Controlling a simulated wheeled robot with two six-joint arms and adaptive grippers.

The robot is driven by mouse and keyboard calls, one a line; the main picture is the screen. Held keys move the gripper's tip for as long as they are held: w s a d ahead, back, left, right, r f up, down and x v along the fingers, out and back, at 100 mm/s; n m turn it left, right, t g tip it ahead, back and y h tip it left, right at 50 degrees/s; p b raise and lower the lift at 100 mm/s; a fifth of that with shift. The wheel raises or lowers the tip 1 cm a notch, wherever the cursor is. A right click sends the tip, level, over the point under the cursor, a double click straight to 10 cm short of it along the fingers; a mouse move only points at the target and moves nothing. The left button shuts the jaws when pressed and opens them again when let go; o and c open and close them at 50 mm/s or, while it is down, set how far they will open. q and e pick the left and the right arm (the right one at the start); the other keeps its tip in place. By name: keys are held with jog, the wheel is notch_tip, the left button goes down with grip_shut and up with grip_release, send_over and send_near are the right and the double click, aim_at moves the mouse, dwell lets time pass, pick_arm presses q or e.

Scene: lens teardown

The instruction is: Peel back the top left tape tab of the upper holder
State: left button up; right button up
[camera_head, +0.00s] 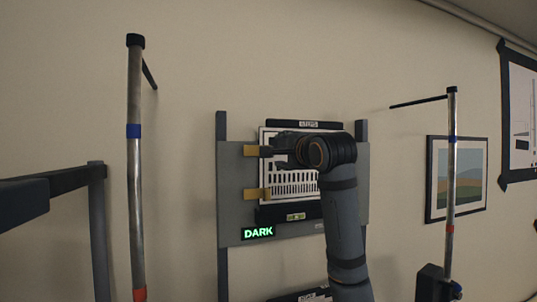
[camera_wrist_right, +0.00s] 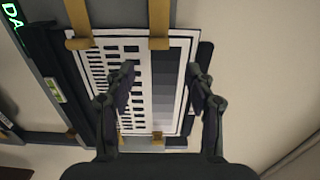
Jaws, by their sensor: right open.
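The upper holder's printed chart (camera_head: 295,185) is fixed on a grey upright board (camera_head: 232,215). The top left tape tab (camera_head: 251,150) is yellow-brown and lies across the chart's left edge; in the right wrist view it shows at the upper middle (camera_wrist_right: 159,22). A similar lower left tab (camera_head: 251,195) also shows in the wrist view (camera_wrist_right: 79,43). My right gripper (camera_wrist_right: 160,82) is open in front of the chart, its fingers pointing toward the top left tab with nothing between them. It covers part of the chart in the head view. My left gripper is not in view.
A green-lit DARK sign (camera_head: 257,232) sits at the board's lower left. A level vial (camera_head: 296,216) is below the chart. Metal poles stand left (camera_head: 134,180) and right (camera_head: 451,180). A framed picture (camera_head: 457,180) hangs on the right wall.

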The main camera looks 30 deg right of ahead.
jog(key=p+x, duration=0.7)
jog(key=x, duration=0.3)
jog(key=shift+w+a, duration=0.1)
jog(key=shift+w, duration=0.05)
jog(key=shift+w+f, duration=0.1)
jog(key=shift+w, duration=0.3)
grip_shut()
